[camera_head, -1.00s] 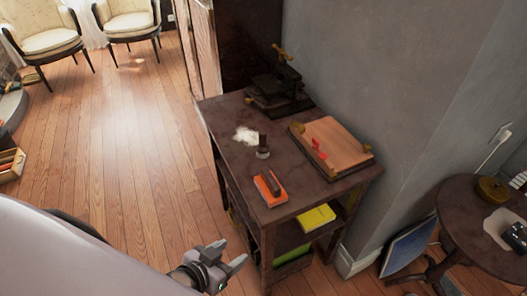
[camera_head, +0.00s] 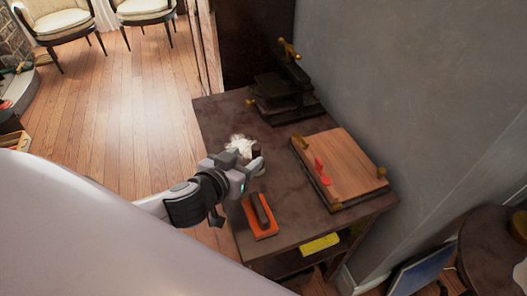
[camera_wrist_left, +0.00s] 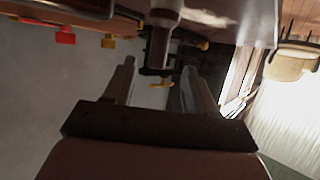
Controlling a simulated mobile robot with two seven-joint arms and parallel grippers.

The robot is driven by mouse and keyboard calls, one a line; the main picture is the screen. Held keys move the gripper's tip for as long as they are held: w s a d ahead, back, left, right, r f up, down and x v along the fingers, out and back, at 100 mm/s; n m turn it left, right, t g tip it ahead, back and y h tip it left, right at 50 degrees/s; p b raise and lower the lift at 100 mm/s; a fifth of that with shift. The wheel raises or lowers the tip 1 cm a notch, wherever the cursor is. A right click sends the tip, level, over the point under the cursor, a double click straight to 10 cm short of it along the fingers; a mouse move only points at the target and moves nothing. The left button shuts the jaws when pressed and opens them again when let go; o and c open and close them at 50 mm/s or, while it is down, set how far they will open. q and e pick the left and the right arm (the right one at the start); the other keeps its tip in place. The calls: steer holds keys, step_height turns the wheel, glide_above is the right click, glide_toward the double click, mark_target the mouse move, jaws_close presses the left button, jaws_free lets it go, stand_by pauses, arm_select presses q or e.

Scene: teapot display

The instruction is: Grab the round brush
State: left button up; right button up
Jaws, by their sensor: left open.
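The round brush (camera_head: 257,150) stands upright on the dark side table (camera_head: 222,112), with a dark handle and a paler foot. My left gripper (camera_head: 245,163) is open right in front of it and partly covers its lower part. In the left wrist view the picture is upside down. The brush (camera_wrist_left: 162,38) hangs from the top edge there, in line with the gap between my two open fingers (camera_wrist_left: 160,82). It looks just beyond the fingertips, not gripped. My right gripper is not in view.
A white fluffy wad (camera_head: 240,143) lies just left of the brush. An orange float (camera_head: 260,222) lies in front. A wooden board with red and brass parts (camera_head: 345,165) is at the right, a black press (camera_head: 285,95) behind. A grey wall bounds the right.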

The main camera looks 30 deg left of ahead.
mark_target(254, 155)
arm_select(q)
steer(key=shift+f+x, duration=0.1)
steer(key=shift+x, duration=1.55)
steer(key=shift+f+x, duration=0.15)
steer(key=shift+x, duration=1.45)
steer(key=shift+s+d, duration=0.1)
jaws_close()
steer(key=shift+r, duration=0.1)
